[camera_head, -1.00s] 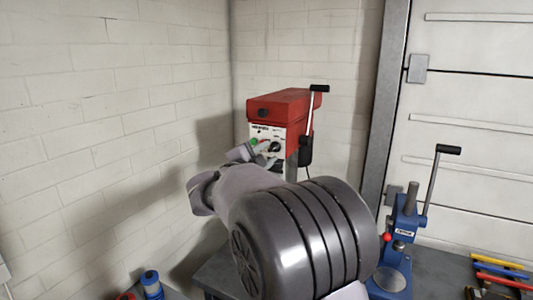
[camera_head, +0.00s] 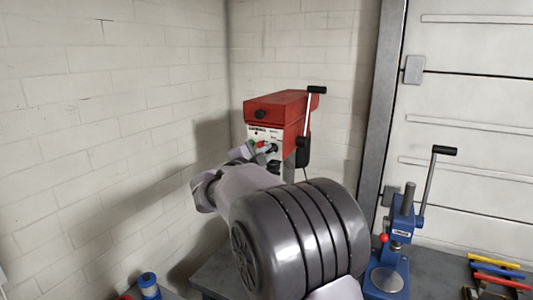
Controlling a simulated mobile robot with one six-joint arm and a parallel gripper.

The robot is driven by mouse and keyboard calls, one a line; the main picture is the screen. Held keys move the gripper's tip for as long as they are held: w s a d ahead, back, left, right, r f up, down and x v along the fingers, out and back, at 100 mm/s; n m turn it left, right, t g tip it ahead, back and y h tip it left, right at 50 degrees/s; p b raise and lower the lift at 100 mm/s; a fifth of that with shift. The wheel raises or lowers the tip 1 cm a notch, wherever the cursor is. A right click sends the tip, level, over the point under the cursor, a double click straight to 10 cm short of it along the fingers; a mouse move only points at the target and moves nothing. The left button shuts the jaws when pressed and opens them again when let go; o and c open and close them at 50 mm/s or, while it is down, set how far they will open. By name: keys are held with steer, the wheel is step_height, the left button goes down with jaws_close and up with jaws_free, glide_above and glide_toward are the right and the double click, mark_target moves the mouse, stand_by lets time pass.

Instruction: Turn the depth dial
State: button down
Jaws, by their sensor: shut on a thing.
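A red drill press (camera_head: 280,107) with a white front panel (camera_head: 258,132) stands at the back corner. A small dark dial (camera_head: 272,148) sits on the lower right of that panel, partly hidden by my gripper. My gripper (camera_head: 265,150) reaches up to the panel from the lower left, its fingertips at the dial. It appears shut on the dial; the fingers are small and the exact contact is hard to see. A red spot (camera_head: 260,144) shows beside the fingers. My arm hides the lower part of the machine.
The press's lever (camera_head: 308,120) with a black handle stands close on the right of the panel. A blue arbor press (camera_head: 386,278) stands on the bench to the right, with coloured tools (camera_head: 497,268) beyond it. A blue canister (camera_head: 149,284) is at lower left.

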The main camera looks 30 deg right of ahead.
steer(key=shift+r, duration=0.1)
steer(key=n+p, duration=2)
steer(key=n, duration=0.3)
steer(key=shift+n, duration=0.5)
steer(key=c, duration=1.5)
jaws_free()
steer(key=shift+a, duration=0.1)
